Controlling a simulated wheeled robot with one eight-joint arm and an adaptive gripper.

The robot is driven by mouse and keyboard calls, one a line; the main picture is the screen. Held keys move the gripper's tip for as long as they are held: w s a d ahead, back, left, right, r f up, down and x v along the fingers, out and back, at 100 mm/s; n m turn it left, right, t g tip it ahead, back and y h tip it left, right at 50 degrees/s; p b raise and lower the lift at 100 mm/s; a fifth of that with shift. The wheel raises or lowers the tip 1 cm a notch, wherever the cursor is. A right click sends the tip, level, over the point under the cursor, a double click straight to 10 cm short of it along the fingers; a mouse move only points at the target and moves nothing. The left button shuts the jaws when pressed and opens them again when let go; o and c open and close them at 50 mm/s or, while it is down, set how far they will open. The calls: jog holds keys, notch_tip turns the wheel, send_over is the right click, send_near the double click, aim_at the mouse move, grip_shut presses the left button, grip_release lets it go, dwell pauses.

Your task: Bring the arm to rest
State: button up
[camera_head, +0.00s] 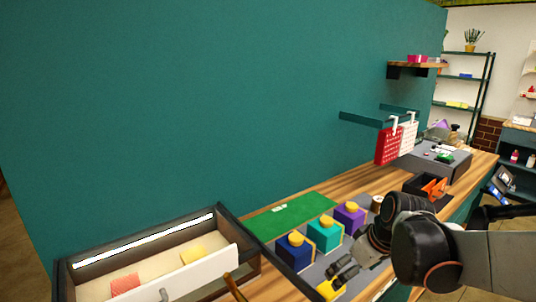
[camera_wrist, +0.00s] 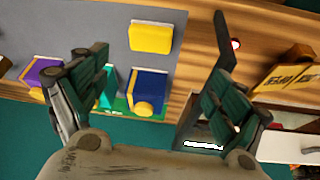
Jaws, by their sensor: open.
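My gripper (camera_head: 343,272) is open at the lower middle of the head view, above the front of the counter. In the wrist view my gripper (camera_wrist: 155,82) shows two widely parted green-and-grey fingers with nothing held between them. The arm reaches in from the right, bent. A yellow block (camera_wrist: 150,37) lies on the grey mat (camera_wrist: 110,30) beyond the fingers; in the head view the gripper partly hides it. A dark blue box with a yellow knob (camera_head: 293,254) stands behind the gripper, beside a teal box (camera_head: 325,233) and a purple box (camera_head: 349,217).
An open drawer (camera_head: 205,272) with a pink and a yellow piece inside is at the lower left. A green mat (camera_head: 287,216) lies along the teal wall. Red and white baskets (camera_head: 388,146) hang from a wall rail. A dark tray with orange pieces (camera_head: 433,188) is farther right.

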jog(key=s+r+m+t+h+b, duration=0.1)
jog(key=s+m, duration=0.1)
jog(key=s, duration=0.5)
jog(key=s+a+r+m+t, duration=0.1)
jog(key=s+r+m, duration=0.1)
jog(key=s, duration=0.6)
jog(key=shift+a+r+m+t+h+b, duration=0.3)
jog(key=shift+m+t+h+b, duration=0.1)
jog(key=shift+m, duration=0.3)
